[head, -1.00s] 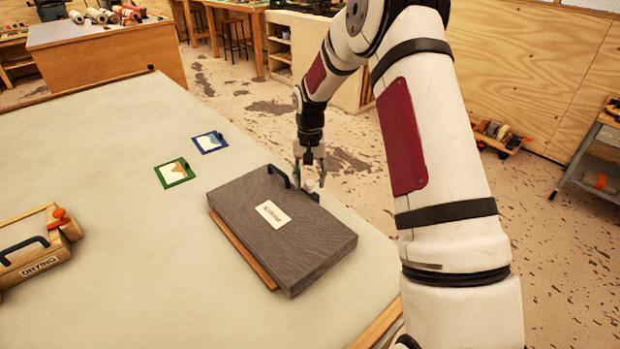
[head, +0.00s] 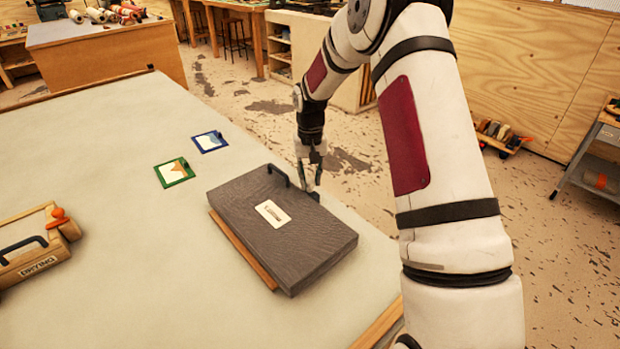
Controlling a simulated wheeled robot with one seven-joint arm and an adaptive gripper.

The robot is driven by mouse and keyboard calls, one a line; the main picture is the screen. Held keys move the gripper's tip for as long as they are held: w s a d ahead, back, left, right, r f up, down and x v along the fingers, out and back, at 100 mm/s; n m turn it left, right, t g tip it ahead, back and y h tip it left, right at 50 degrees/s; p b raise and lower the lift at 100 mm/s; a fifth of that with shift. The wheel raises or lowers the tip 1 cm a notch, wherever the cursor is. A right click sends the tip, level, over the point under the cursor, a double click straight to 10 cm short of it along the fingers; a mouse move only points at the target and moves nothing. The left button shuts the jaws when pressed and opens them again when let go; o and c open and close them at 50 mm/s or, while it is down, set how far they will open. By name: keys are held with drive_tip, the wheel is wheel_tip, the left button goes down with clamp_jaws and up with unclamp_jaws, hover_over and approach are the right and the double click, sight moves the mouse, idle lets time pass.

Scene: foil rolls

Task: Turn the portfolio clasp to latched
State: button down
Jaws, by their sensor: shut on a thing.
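The grey portfolio case (head: 285,245) lies flat on the table, with a pale label on its lid and a black carry handle (head: 278,174) on its far edge. The small dark clasp (head: 313,196) sits on that far edge, to the right of the handle. My gripper (head: 310,188) points down at the clasp with its fingers closed in on it. The fingertips partly hide the clasp, and its exact angle is too small to tell.
A green-framed card (head: 174,172) and a blue-framed card (head: 209,142) lie on the table (head: 120,150) left of the case. A wooden drying box (head: 35,262) with a black handle and an orange knob stands at the left edge. The table between them is clear.

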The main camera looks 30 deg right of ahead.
drive_tip(key=n, duration=0.4)
drive_tip(key=shift+n, duration=0.3)
drive_tip(key=n, duration=0.3)
drive_tip(key=shift+n+b, duration=0.3)
drive_tip(key=shift+n, duration=0.1)
drive_tip(key=n, duration=0.3)
drive_tip(key=shift+n, duration=2.1)
drive_tip(key=c, duration=1.3)
unclamp_jaws()
drive_tip(key=shift+c, duration=0.2)
